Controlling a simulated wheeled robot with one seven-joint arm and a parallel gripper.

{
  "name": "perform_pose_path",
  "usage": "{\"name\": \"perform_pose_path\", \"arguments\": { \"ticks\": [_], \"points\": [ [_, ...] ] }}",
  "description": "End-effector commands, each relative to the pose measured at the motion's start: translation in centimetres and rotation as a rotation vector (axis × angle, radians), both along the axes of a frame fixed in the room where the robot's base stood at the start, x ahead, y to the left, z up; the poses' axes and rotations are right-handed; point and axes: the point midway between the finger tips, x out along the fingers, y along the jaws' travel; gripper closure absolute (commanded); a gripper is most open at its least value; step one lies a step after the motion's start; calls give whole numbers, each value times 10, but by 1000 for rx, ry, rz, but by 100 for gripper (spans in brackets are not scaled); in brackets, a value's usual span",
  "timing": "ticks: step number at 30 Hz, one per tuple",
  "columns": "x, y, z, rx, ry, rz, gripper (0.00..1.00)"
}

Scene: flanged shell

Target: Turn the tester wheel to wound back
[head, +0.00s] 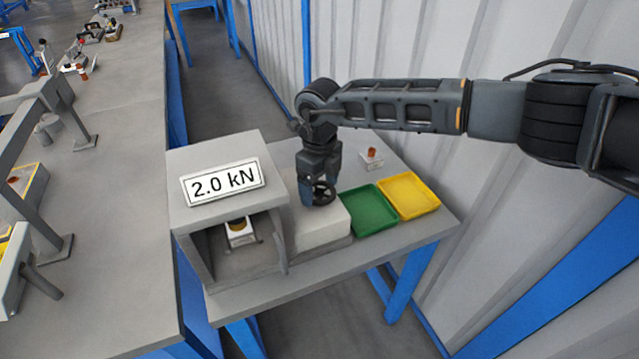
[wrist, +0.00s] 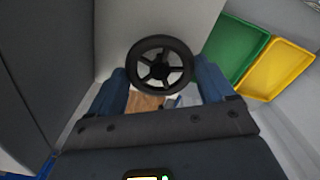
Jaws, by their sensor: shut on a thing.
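The tester (head: 215,165) is a grey box with an open front and a sign reading "2.0 kN" on its sloped top. Its black spoked tester wheel (head: 325,194) sits above a pale block on the tester's right side. My gripper (head: 318,190) reaches down from above and is shut on the wheel. In the wrist view the wheel (wrist: 160,65) lies between my two blue fingers, at its left and right rim. A white block with a dark yellow top (head: 239,230) stands inside the tester's open bay. The wheel's turn position cannot be told.
A green tray (head: 369,228) and a yellow tray (head: 436,208) lie right of the wheel, both empty. A small white block with an orange-brown piece (head: 371,155) stands behind them. A corrugated wall rises close on the right. A long grey bench (head: 110,200) runs along the left.

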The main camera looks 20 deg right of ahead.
Motion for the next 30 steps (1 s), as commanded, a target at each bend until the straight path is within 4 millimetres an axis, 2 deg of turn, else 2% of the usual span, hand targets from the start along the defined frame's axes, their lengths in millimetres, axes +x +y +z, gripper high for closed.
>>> {"name": "perform_pose_path", "arguments": {
  "ticks": [30],
  "points": [
    [1,0,1,0,-3,-953,48]
  ]
}}
